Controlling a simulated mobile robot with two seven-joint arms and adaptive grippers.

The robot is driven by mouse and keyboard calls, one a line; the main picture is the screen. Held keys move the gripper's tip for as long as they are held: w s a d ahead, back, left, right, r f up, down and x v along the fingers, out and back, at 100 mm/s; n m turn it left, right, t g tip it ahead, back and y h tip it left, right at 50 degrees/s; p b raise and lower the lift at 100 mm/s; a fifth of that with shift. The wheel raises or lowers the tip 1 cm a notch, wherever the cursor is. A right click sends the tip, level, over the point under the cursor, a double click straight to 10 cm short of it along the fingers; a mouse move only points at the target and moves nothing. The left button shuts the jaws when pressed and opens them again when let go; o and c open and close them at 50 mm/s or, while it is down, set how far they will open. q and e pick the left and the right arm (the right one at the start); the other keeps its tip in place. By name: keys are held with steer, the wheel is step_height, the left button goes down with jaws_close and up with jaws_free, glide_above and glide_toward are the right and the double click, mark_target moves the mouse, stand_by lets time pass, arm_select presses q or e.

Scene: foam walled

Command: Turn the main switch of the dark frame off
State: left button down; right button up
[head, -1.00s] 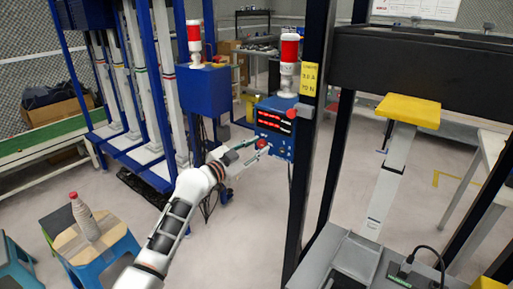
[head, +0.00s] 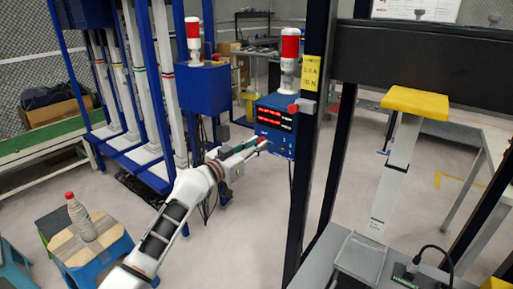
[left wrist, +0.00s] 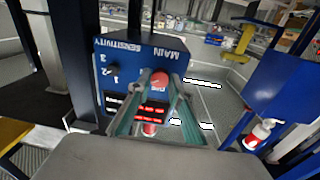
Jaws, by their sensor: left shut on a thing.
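The dark frame (head: 303,190) stands right of centre in the head view. A blue control box (head: 279,147) with lit red displays is fixed to it. In the left wrist view the box (left wrist: 118,78) appears upside down, with the labels MAIN and SENSITIVITY. The red main switch knob (left wrist: 160,77) sits beside the word MAIN. My left gripper (head: 260,144) reaches the box's lower front from the left. In the left wrist view its two greenish fingers (left wrist: 161,88) are shut on the red knob, one on each side. My right gripper is not in view.
A red-and-white signal lamp (head: 290,50) stands above the box, and a red button (head: 293,108) sits on the post. A blue frame with another box (head: 204,90) stands behind left. A stool (head: 95,255) holds a bottle (head: 81,218). Open floor lies between.

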arm_select(q)
steer(key=shift+n, duration=0.9)
steer(key=n, duration=0.4)
steer(key=n+p, duration=0.1)
steer(key=n, duration=0.2)
steer(key=shift+n+t, duration=0.3)
steer(key=n+p, duration=0.1)
steer(key=n, duration=0.3)
steer(key=shift+d+y, duration=0.1)
steer(key=shift+y, duration=0.2)
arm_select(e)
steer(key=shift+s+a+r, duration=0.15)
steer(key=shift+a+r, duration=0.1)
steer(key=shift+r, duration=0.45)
arm_select(q)
steer(key=shift+f, duration=0.1)
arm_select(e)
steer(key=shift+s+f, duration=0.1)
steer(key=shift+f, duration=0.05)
arm_select(q)
steer(key=c, duration=1.8)
jaws_free()
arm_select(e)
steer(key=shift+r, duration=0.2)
